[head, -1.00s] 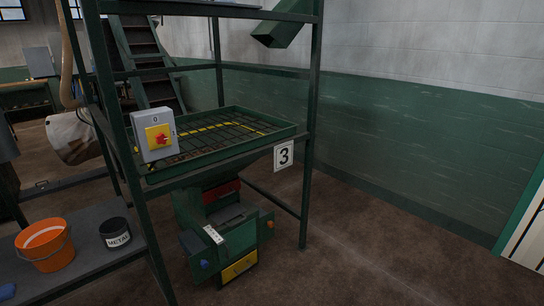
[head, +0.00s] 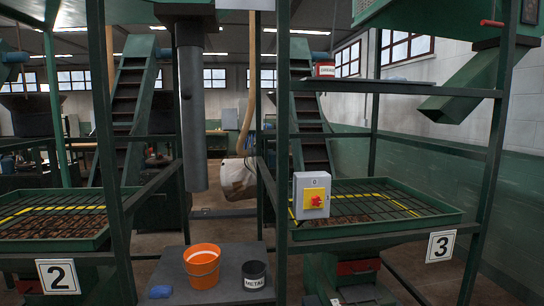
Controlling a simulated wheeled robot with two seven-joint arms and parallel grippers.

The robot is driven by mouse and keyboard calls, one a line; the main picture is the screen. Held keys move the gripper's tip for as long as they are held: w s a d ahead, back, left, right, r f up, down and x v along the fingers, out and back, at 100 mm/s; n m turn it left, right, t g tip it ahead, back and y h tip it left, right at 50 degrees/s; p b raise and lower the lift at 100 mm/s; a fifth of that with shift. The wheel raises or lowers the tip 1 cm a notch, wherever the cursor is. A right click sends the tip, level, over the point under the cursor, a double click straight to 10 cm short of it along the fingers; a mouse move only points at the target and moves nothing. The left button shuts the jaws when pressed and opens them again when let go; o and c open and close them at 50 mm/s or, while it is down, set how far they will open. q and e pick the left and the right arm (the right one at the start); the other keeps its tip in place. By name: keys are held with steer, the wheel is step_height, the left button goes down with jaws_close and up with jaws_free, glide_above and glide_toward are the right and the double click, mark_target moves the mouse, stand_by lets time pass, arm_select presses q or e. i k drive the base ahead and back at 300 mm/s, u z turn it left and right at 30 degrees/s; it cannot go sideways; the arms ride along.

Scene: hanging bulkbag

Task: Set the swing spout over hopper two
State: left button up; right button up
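A dark grey vertical pipe (head: 192,120), which looks like the swing spout, hangs from above just left of centre. Its lower end is free and appears in the gap between the two hopper frames, right of hopper two; its depth is hard to judge. Hopper two (head: 60,244) is a green tray with a dark grid and yellow stripe at the left, partly cut off by the picture edge. A sign with a 2 (head: 58,276) is on its front. Neither of my grippers is in view.
Hopper three (head: 440,222), with a 3 sign (head: 441,246) and a red-and-yellow switch box (head: 312,196), stands right. A green chute (head: 470,85) is above it.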

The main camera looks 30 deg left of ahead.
mark_target(189, 39)
steer(key=u, duration=0.15)
steer(key=i, duration=1.8)
steer(key=u, duration=2.45)
